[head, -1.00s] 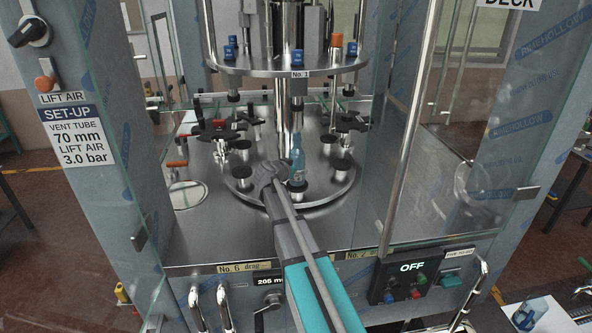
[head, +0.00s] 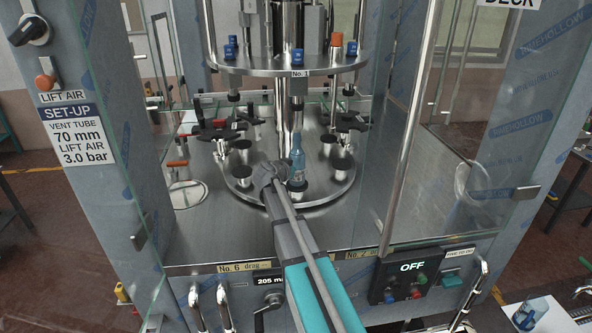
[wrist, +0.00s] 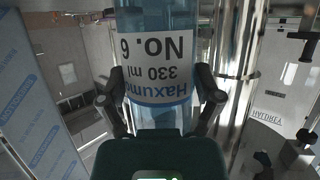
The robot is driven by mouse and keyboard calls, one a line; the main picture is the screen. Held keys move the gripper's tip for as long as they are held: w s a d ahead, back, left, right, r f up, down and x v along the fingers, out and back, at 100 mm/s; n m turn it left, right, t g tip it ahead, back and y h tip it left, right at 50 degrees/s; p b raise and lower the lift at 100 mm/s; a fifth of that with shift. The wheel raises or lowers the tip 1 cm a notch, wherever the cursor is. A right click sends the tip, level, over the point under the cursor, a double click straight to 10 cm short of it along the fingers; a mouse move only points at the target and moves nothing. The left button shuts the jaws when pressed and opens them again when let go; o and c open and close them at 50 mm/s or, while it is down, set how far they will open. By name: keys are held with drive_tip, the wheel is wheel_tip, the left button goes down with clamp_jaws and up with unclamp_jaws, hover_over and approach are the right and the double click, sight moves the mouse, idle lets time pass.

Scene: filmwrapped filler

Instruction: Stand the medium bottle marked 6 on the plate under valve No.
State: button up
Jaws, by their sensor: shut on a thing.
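The clear blue bottle (head: 297,162) stands upright under the valve tagged No. 1 (head: 298,74), over a round dark plate (head: 297,186) on the steel turntable. Whether its base touches the plate is not clear. In the wrist view, the bottle (wrist: 157,60) fills the middle, and its label reads No. 6 and 330 ml, upside down in the picture. My gripper (head: 283,177) reaches in from the front and is shut on the bottle. Its two fingers (wrist: 160,92) lie on either side of the label. The bottle's mouth and base are outside the wrist view.
Several other black plates (head: 341,169) stand around the turntable (head: 325,192). The upper steel ring (head: 255,73) with blue-capped valves hangs above. Glass panels (head: 410,190) and a vertical steel rail (head: 408,130) flank the opening. Black star-shaped knobs (head: 212,130) stand at the left.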

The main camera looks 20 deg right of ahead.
drive_tip(key=shift+s+f, duration=0.1)
drive_tip(key=o, duration=0.9)
drive_tip(key=s+a+f+n+g+y, duration=0.1)
drive_tip(key=s+a+f+y, duration=0.1)
drive_tip(key=s, duration=0.4)
drive_tip(key=s+a+f+n+g+y, duration=0.2)
drive_tip(key=s+a+f, duration=0.2)
drive_tip(key=s+a, duration=0.2)
drive_tip(key=s+a+f+n+g+y, duration=0.1)
drive_tip(key=s+a+f+n+y, duration=0.1)
drive_tip(key=s, duration=0.4)
drive_tip(key=shift+s+a+f+g, duration=0.15)
drive_tip(key=shift+a+f, duration=0.1)
drive_tip(key=shift+a, duration=0.45)
drive_tip(key=shift+a+f+g, duration=0.15)
drive_tip(key=shift+a+f, duration=0.1)
drive_tip(key=shift+a, duration=0.45)
drive_tip(key=s+a+f+n+g+y, duration=0.2)
drive_tip(key=s+a+n+y, duration=0.3)
drive_tip(key=s+a, duration=0.5)
drive_tip(key=s+n+g, duration=0.1)
drive_tip(key=s, duration=0.2)
drive_tip(key=shift+a+f, duration=0.25)
drive_tip(key=shift+w, duration=0.1)
